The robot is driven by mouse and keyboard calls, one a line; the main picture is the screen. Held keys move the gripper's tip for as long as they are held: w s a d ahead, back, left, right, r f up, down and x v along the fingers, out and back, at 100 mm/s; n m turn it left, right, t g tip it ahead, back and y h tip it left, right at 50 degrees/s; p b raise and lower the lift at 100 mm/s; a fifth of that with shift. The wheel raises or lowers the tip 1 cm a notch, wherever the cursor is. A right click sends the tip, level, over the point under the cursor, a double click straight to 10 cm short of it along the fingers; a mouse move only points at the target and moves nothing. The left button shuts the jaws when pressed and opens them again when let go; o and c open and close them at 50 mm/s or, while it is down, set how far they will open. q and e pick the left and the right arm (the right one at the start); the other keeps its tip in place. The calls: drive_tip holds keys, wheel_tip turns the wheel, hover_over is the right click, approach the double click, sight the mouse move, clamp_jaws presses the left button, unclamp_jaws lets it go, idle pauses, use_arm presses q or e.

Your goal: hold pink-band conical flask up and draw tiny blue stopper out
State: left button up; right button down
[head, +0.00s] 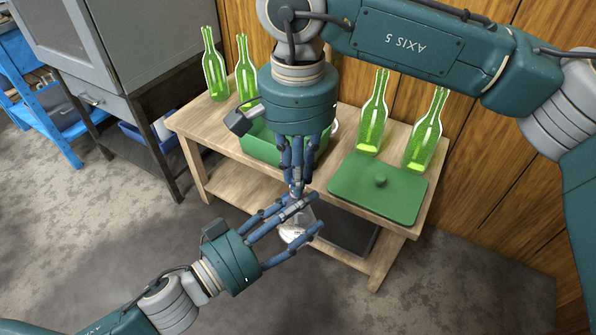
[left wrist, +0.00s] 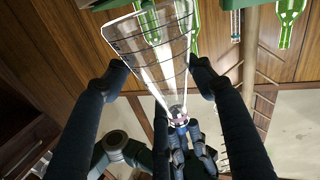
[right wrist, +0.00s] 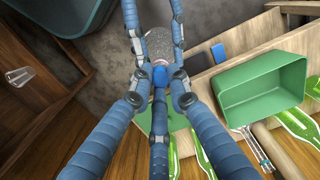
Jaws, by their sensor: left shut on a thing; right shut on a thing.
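The clear conical flask (left wrist: 150,45) is between the fingers of my left gripper (left wrist: 160,75) in the left wrist view, with its neck toward the bottom of the picture. A pink band (left wrist: 178,120) shows at the neck. In the head view my left gripper (head: 298,215) holds the flask (head: 293,233) in front of the bench. My right gripper (head: 297,188) reaches down just above it, shut at the neck. In the right wrist view the blue stopper (right wrist: 160,77) is between the fingertips of my right gripper (right wrist: 160,98). Whether the stopper still sits in the neck is unclear.
The wooden bench (head: 240,188) carries a green bin (head: 258,150), a green lid (head: 378,187) and several green bottles (head: 372,115). A dark tray (head: 350,230) is on its lower shelf. Floor in front is clear.

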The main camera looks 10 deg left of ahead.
drive_tip(key=shift+r, duration=0.15)
drive_tip(key=shift+r, duration=1.9)
use_arm(q)
drive_tip(key=shift+r+p, duration=0.3)
